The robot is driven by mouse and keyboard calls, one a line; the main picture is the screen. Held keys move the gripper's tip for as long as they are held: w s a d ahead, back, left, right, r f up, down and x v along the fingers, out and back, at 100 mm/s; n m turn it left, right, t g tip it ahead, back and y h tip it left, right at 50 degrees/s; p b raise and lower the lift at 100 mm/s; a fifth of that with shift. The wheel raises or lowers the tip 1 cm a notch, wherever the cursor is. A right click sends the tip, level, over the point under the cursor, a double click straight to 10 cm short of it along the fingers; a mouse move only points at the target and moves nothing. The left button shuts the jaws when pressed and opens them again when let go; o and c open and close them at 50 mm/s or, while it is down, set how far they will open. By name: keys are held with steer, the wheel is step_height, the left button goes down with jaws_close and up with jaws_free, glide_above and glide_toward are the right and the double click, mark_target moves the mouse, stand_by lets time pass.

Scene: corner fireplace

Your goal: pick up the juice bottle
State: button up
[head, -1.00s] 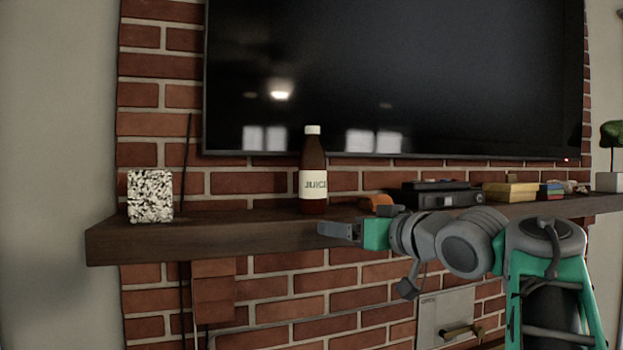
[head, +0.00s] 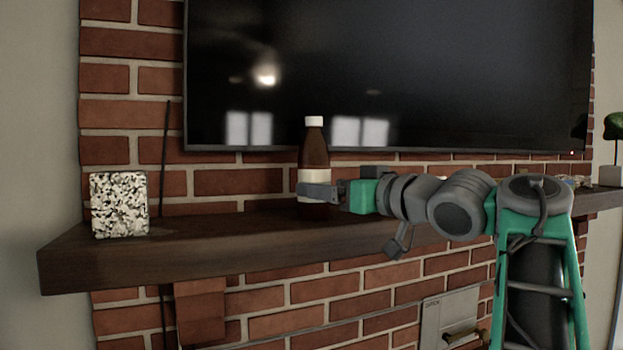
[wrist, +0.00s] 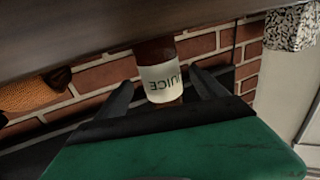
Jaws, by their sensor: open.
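The juice bottle (head: 314,150) is dark brown with a white cap and a cream label, and stands upright on the wooden mantel shelf (head: 200,245). My gripper (head: 316,193) is open at the height of the label, in front of the bottle, and hides part of the label in the head view. In the wrist view, turned upside down, the bottle (wrist: 160,83) shows between the two spread fingers of my gripper (wrist: 167,93). The bottle's upper part is hidden behind my gripper there. I cannot tell whether a finger touches it.
A black-and-white speckled block (head: 120,205) stands on the shelf at the left, with clear shelf between it and the bottle. A large TV (head: 390,75) hangs on the brick wall behind. An orange object (wrist: 32,96) lies beside the bottle in the wrist view.

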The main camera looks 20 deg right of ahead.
steer(key=p+x, duration=0.1)
steer(key=x, duration=0.3)
steer(key=shift+w+a+f, duration=0.1)
steer(key=shift+w, duration=0.1)
steer(key=shift+c, duration=0.4)
jaws_close()
stand_by(0.4)
